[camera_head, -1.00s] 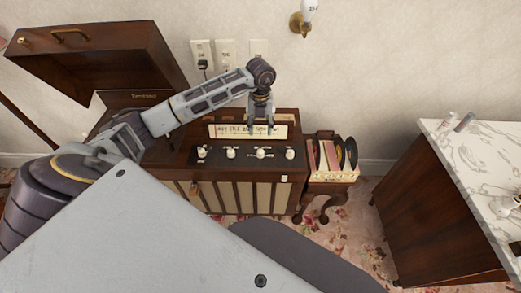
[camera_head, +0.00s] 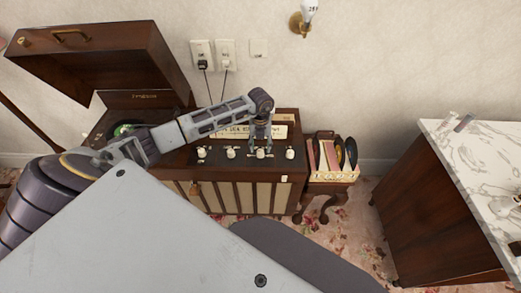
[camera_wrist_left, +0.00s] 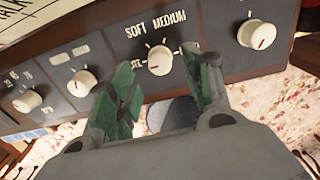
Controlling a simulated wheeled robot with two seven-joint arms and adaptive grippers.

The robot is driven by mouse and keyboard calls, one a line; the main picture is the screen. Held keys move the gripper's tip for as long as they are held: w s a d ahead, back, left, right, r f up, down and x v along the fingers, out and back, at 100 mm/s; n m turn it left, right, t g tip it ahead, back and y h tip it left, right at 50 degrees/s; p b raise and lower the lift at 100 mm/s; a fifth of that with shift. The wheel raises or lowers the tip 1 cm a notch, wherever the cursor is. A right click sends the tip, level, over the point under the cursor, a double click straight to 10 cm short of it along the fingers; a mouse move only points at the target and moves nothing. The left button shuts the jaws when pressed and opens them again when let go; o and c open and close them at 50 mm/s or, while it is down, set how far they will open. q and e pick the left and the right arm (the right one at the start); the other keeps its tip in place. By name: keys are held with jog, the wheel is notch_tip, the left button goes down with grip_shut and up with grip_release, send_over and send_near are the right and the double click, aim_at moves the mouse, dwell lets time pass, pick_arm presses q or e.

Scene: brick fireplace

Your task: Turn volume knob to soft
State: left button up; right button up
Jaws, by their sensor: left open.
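The radio cabinet (camera_head: 240,203) has a dark control panel with a row of white knobs. The volume knob (camera_wrist_left: 160,60), under the words "SOFT" and "MEDIUM", is round and white with a red mark on its lower part. In the head view, my left gripper (camera_head: 261,150) is over this knob, third from the left. In the left wrist view, the open left fingers (camera_wrist_left: 159,66) stand on either side of the knob, with gaps visible. Part of the lettering right of "MEDIUM" is hidden by a finger. My right gripper is not in view.
Other knobs sit close by, one to the right (camera_wrist_left: 256,34) and one to the left (camera_wrist_left: 82,83). An open turntable lid (camera_head: 95,60) stands at the left. A record rack (camera_head: 333,173) and a marble-topped cabinet (camera_head: 440,200) are to the right.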

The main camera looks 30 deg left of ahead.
aim_at(260, 151)
pick_arm(q)
notch_tip(260, 151, down, 2)
jog(key=shift+f, duration=0.7)
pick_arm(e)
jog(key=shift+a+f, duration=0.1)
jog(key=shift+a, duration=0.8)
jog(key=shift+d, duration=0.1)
pick_arm(q)
jog(key=shift+c, duration=0.7)
jog(key=c, duration=0.9)
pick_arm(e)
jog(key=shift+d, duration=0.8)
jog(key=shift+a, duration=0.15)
